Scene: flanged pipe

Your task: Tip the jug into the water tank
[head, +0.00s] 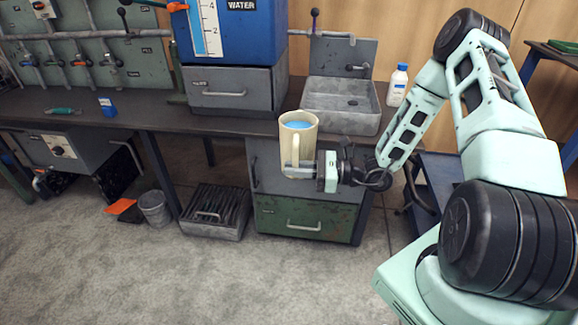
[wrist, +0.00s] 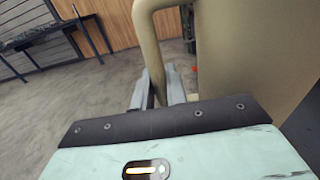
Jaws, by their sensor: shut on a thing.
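The cream jug (head: 299,135) is upright in front of the bench edge, with blue water visible inside its top. My gripper (head: 293,171) is shut on the jug's handle, at the low part of it. In the wrist view the jug's handle (wrist: 147,35) rises between the fingers (wrist: 158,88), and the jug's body fills the right side. The blue water tank (head: 238,32), labelled WATER with a level scale, stands behind and to the left of the jug, on a grey drawer unit. The tank's top is outside the head view.
A grey sink (head: 341,105) sits on the bench behind the jug, with a white bottle (head: 397,86) to its right. A grey drawer unit (head: 232,90) supports the tank. Bench top left holds a blue box (head: 107,107) and a screwdriver (head: 63,111).

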